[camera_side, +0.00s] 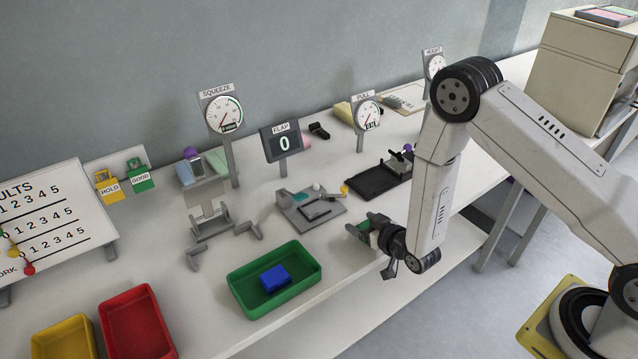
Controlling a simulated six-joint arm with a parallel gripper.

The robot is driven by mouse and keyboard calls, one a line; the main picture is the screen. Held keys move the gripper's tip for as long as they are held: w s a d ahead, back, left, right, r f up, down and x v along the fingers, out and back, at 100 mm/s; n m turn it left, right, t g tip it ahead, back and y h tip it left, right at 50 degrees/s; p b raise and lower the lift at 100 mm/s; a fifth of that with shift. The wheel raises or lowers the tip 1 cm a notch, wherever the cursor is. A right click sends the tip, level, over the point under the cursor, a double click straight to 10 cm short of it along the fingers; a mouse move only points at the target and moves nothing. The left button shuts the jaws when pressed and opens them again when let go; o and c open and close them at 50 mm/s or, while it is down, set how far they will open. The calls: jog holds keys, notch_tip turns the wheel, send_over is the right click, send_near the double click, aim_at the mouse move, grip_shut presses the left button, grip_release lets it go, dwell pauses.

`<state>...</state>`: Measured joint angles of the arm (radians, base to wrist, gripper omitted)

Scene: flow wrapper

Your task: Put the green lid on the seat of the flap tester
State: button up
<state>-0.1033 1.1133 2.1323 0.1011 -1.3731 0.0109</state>
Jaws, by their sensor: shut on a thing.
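The flap tester (322,212) is a low grey fixture in the middle of the bench, below the sign marked FLAP (280,143), which reads 0. A small teal patch (300,197) shows on its left part; I cannot tell whether this is the seat. My gripper (362,229) is low over the bench's front edge, right of the tester and apart from it. It is shut on a small green piece, which looks like the green lid (365,226); the fingers hide much of it.
A green tray (241,292) with a blue block (274,278) stands front left of the tester. The squeeze stand (209,205) is left, a black pull fixture (372,182) behind right. Red (137,325) and yellow (65,340) trays are far left.

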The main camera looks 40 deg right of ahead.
jog(key=shift+f, duration=0.75)
jog(key=shift+f, duration=0.1)
jog(key=o, duration=1)
jog(key=shift+f, duration=0.1)
jog(key=shift+v, duration=3.9)
jog(key=shift+w, duration=0.1)
